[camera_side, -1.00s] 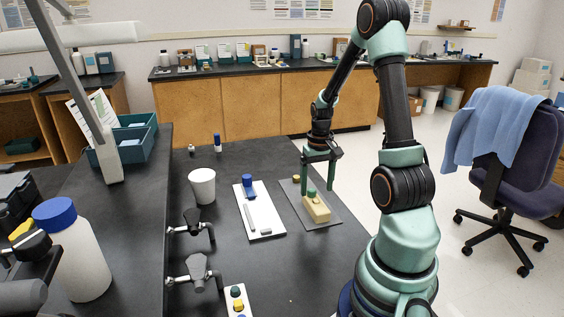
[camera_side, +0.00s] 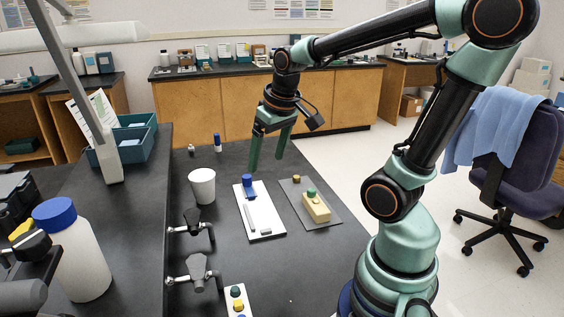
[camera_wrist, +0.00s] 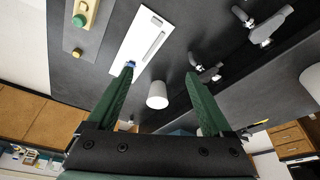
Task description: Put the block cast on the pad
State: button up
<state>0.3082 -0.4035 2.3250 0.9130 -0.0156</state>
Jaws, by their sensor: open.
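The block cast (camera_side: 316,208), a pale yellow block with a green knob on top, rests upright on the flat grey pad (camera_side: 328,218). In the wrist view the block (camera_wrist: 89,12) is at the top left, on the pad (camera_wrist: 95,42). My gripper (camera_side: 266,165) is open and empty. It hangs in the air left of and behind the block, near the blue end of the white board. In the wrist view nothing is between its fingers (camera_wrist: 159,72).
A small yellow-brown disc (camera_side: 297,178) is at the pad's far end. Left of the pad lies a white board (camera_side: 267,232) with a grey bar and a blue piece (camera_side: 247,181).

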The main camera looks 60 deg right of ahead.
jog(key=s+a+r+n+t+y, duration=0.1)
jog(key=a+r+n+t, duration=0.1)
jog(key=a, duration=0.7)
jog(key=shift+s+a+r+n, duration=0.2)
jog(key=shift+s+a+n, duration=0.2)
jog(key=shift+n, duration=0.3)
jog(key=shift+d, duration=0.1)
